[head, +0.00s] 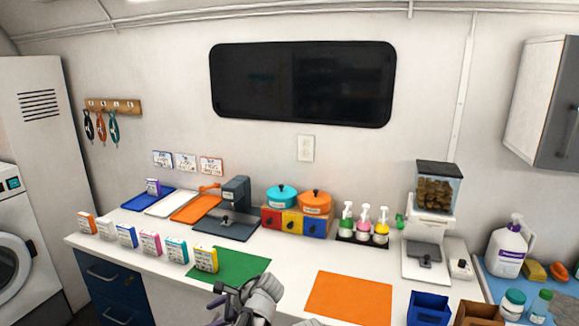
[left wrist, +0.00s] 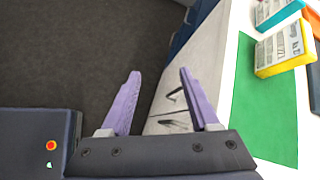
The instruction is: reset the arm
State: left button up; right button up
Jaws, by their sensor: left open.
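My left gripper (head: 216,305) shows at the bottom of the head view, by the front edge of the green mat (head: 230,266). In the left wrist view its two purple fingers (left wrist: 159,74) are spread apart with nothing between them. They sit over the floor and the drawer fronts, beside the counter edge. The green mat (left wrist: 268,100) lies to their right, with a yellow box (left wrist: 282,50) on its far end. My right gripper is in neither view.
The white counter (head: 290,270) carries a row of small boxes (head: 150,242) at left, an orange mat (head: 349,295) and a blue bin (head: 428,309) at right. Pump bottles (head: 363,223) and a kibble dispenser (head: 437,190) stand behind. Dark floor (left wrist: 70,50) lies left of the drawers.

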pick_arm(q)
jog(key=s+d+f+n+g+h, duration=0.1)
jog(key=s+d+f+n+h, duration=0.1)
jog(key=s+f+n+h, duration=0.45)
jog(key=s+d+f+n+g+h, duration=0.1)
jog(key=s+d+n+h, duration=0.15)
jog(key=s+n, duration=0.5)
jog(key=s+d+r+m+p, duration=0.2)
jog(key=s+d+r+p, duration=0.1)
jog(key=d, duration=0.7)
jog(key=shift+s+d+r+g+y, duration=0.3)
jog(key=shift+s+g+y, duration=0.1)
jog(key=shift+s, duration=0.15)
